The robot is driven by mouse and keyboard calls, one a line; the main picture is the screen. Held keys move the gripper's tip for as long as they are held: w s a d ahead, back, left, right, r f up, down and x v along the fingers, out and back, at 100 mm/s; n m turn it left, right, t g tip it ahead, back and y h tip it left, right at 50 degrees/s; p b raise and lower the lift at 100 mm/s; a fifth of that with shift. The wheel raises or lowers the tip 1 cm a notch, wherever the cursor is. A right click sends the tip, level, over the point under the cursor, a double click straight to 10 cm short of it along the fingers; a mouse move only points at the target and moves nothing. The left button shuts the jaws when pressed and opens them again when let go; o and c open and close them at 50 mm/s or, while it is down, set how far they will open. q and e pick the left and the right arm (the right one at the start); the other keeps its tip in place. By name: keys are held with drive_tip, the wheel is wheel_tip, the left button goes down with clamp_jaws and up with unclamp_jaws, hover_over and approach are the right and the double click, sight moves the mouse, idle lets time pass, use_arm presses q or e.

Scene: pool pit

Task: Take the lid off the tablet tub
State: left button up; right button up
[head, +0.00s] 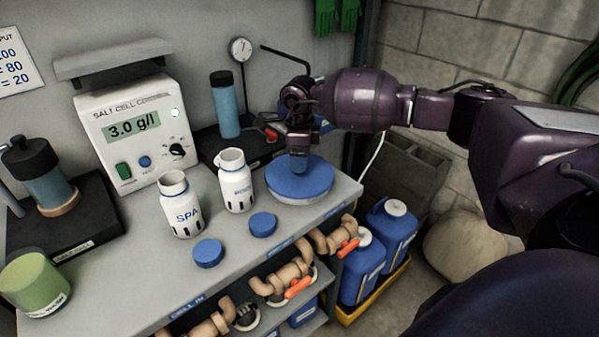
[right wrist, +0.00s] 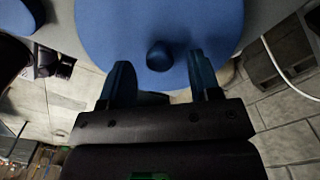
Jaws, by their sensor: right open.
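The tablet tub (head: 299,201) is a wide, low white tub at the right end of the bench. Its round blue lid (head: 316,178) is on it, and shows in the right wrist view (right wrist: 110,25) with a short blue knob (right wrist: 159,56) at its middle. My right gripper (head: 299,164) is directly over the lid, pointing down. In the right wrist view its blue fingers (right wrist: 162,72) are open, with the knob in line with the gap between their tips. In the head view the gripper hides the knob. My left gripper is out of view.
Two open white bottles (head: 181,212) (head: 235,185) stand left of the tub, with two blue caps (head: 208,253) (head: 263,224) in front. A salt cell meter (head: 137,131) and a blue cylinder (head: 225,108) stand behind. A green tub (head: 35,283) is at far left.

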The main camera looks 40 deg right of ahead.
wheel_tip(320, 180, down, 2)
drive_tip(key=shift+f, duration=0.15)
drive_tip(key=shift+c, duration=0.3)
drive_tip(key=c, duration=0.9)
wheel_tip(320, 180, up, 20)
drive_tip(key=shift+r+p, duration=0.1)
drive_tip(key=shift+p, duration=0.3)
